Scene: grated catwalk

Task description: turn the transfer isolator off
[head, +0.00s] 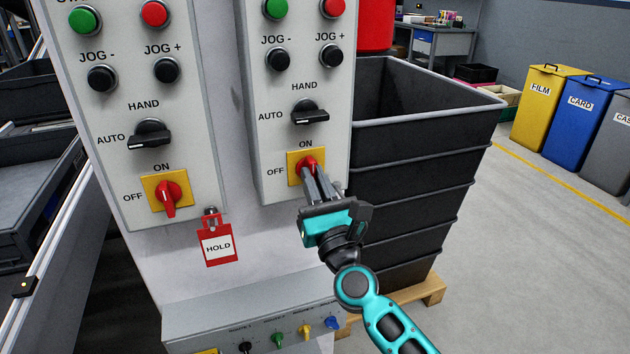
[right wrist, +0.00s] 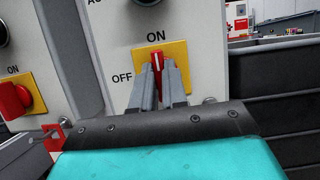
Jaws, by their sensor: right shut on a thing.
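Two grey control panels stand side by side, each with a red rotary isolator on a yellow plate marked ON above and OFF at left. Their top labels are cut off, so I cannot read which is the transfer isolator. My right gripper (head: 312,172) is shut on the right panel's red isolator knob (head: 305,162). In the right wrist view this knob (right wrist: 157,60) shows between the fingers, its white mark upright toward ON. The left panel's isolator knob (head: 169,195) is untouched, its grip roughly vertical. My left gripper is not in view.
A red HOLD tag (head: 219,247) hangs low between the panels. Black HAND/AUTO selectors (head: 310,113) and jog buttons sit above the isolators. A lower box has small coloured knobs (head: 305,331). Stacked black crates (head: 415,160) stand close at right; open floor lies beyond.

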